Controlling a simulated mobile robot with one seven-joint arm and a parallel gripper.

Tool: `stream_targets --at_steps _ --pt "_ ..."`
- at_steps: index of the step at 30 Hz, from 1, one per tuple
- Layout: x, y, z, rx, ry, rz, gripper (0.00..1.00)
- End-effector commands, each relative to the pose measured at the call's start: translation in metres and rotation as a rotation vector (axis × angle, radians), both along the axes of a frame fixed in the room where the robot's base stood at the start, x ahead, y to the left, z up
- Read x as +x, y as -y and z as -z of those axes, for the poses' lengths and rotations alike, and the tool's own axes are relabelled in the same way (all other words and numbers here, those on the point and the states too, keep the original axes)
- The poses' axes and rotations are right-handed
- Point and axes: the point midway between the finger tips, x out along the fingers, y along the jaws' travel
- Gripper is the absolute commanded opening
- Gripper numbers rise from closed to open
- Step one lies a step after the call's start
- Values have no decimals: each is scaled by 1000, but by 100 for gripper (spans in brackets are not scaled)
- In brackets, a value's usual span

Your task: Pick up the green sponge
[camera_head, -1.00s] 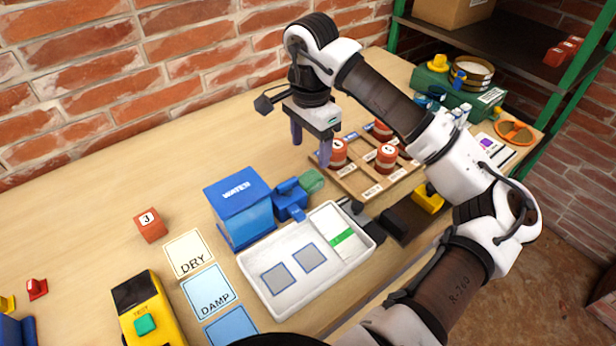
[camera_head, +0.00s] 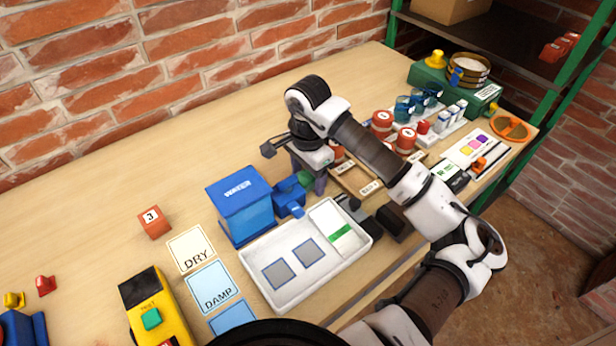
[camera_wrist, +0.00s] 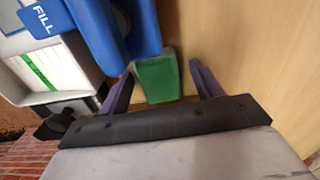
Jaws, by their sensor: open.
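The green sponge (camera_wrist: 157,79) stands between the two dark purple fingers of my gripper (camera_wrist: 160,85) in the wrist view, close beside the blue tap part of the water tank. In the head view only a small piece of the sponge (camera_head: 304,178) shows, right of the blue tap; my gripper (camera_head: 308,182) hides the rest. My gripper is open, low over the table, with a finger on either side of the sponge. I cannot tell whether the fingers touch it.
The blue WATER tank (camera_head: 240,205) and its tap (camera_head: 290,198) stand just left of the sponge. A white tray (camera_head: 262,292) lies in front. A wooden rack (camera_head: 352,180) with red-topped jars is to the right. Bare table lies behind my gripper.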

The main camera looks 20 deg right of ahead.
Motion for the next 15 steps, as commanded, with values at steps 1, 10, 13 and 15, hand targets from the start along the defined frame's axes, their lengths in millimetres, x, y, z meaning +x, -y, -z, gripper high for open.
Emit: stream_targets --at_steps 1,10,13,15 --pt "0 0 0 0 0 0 65" --pt "0 0 0 0 0 0 33" --pt "0 0 0 0 0 0 20" --pt "0 0 0 0 0 0 18"
